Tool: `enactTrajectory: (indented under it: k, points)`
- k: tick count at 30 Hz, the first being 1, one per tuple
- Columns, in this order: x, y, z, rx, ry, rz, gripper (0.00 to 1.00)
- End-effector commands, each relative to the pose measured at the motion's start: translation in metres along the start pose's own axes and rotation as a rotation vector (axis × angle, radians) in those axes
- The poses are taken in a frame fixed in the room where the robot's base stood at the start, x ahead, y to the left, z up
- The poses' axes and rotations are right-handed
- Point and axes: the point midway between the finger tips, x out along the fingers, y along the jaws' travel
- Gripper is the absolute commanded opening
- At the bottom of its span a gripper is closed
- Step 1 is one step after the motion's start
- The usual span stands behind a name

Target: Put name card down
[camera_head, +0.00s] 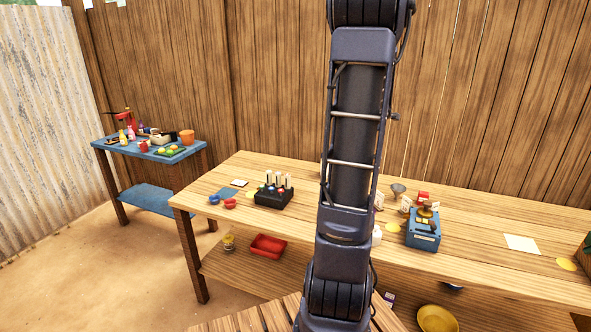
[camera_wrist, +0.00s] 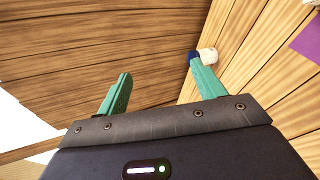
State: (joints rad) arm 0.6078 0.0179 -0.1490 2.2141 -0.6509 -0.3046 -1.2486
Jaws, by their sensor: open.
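My gripper (camera_wrist: 158,68) shows in the wrist view with its two green fingers spread and nothing between them. In the head view my arm hides it. I cannot tell for certain which item is the name card. Small pale upright cards (camera_head: 406,203) stand beside a blue balance box (camera_head: 423,232) on the long wooden table (camera_head: 480,268). A flat cream sheet (camera_head: 521,243) lies farther right on that table. In the wrist view a white rounded thing (camera_wrist: 208,54) with a blue part is by the right fingertip; I cannot tell whether they touch.
A black rack (camera_head: 273,199) with several white-topped pieces, and red and blue scoops (camera_head: 230,203), stand at the table's left. A red tray (camera_head: 268,247) and yellow bowl (camera_head: 437,318) are lower down. A blue side table (camera_head: 150,147) stands back left. A purple patch (camera_wrist: 308,42) shows in the wrist view.

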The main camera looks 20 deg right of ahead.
Motion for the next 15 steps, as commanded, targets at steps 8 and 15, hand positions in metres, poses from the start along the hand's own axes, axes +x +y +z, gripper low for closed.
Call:
enactTrajectory:
  k: [8,15]
  points:
    - [-0.087,0.009,-0.087,0.389,0.01,-0.145,0.68]
    - [-0.172,-0.011,-0.154,0.708,0.009,-0.315,0.68]
